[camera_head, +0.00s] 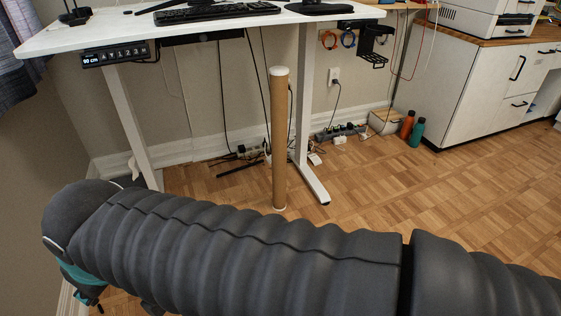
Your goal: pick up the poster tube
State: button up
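The poster tube (279,140) is a tall brown cardboard cylinder with white end caps. It stands upright on the parquet floor, in front of the desk's right leg, and its top reaches near the desk's edge. My arm, in a dark ribbed cover, crosses the bottom of the view in front of the tube. The arm's end points to the lower left. Some teal and black parts show there, but my gripper's fingers cannot be made out. No contact between my arm and the tube is visible.
The white standing desk (120,35) carries a keyboard (217,11). Its right leg (304,110) stands close behind the tube. Cables and power strips (340,132) lie along the wall. Two bottles (416,132) stand by the white cabinet (470,100). The floor at right is clear.

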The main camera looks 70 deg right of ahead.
aim_at(279, 75)
jog(key=z, duration=0.85)
jog(key=i, duration=0.9)
jog(key=z, duration=0.9)
